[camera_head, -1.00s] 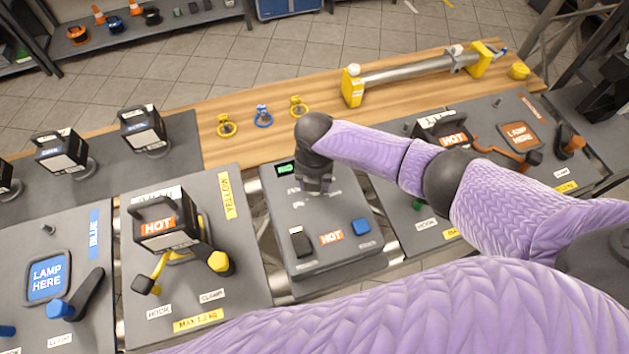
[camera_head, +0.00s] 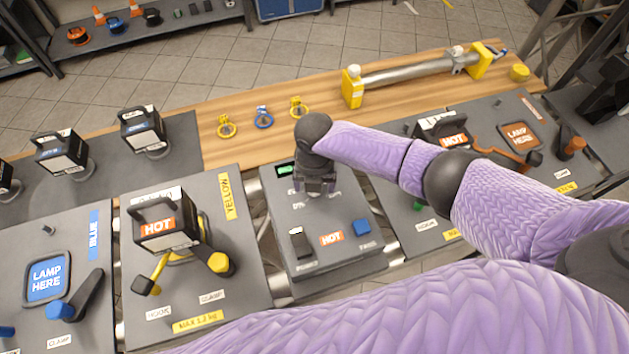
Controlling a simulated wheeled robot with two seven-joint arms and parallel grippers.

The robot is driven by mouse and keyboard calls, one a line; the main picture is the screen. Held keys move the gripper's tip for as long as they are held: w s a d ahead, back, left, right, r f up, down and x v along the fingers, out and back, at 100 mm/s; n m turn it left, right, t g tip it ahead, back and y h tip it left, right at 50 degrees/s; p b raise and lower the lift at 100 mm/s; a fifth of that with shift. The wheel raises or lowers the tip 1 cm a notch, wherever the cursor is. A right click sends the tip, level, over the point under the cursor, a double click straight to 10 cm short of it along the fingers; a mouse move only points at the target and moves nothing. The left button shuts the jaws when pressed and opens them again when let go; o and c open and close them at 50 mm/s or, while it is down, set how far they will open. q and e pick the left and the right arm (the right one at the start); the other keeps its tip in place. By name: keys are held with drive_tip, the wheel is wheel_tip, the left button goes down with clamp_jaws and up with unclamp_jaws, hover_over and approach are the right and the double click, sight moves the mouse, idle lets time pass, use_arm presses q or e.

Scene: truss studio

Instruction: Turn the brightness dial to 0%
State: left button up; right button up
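The grey control panel (camera_head: 340,262) stands in the middle of the bench. It has a small green-lit display (camera_head: 285,169), too small to read, at its upper left. My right gripper (camera_head: 315,190) points down onto the upper part of this panel, just right of the display. The brightness dial cannot be made out; it is probably hidden under the gripper. The fingers are small and seen from above, so their opening and any contact are unclear. My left gripper is out of view.
A lamp with a HOT label (camera_head: 164,229) stands on the yellow-marked station to the left. An empty blue LAMP HERE pad (camera_head: 47,277) is further left. A metal truss tube (camera_head: 410,70) lies on yellow supports at the back. My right arm covers the right front.

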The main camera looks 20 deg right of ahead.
wheel_tip(320, 180, up, 10)
drive_tip(key=p, duration=0.2)
idle(0.4)
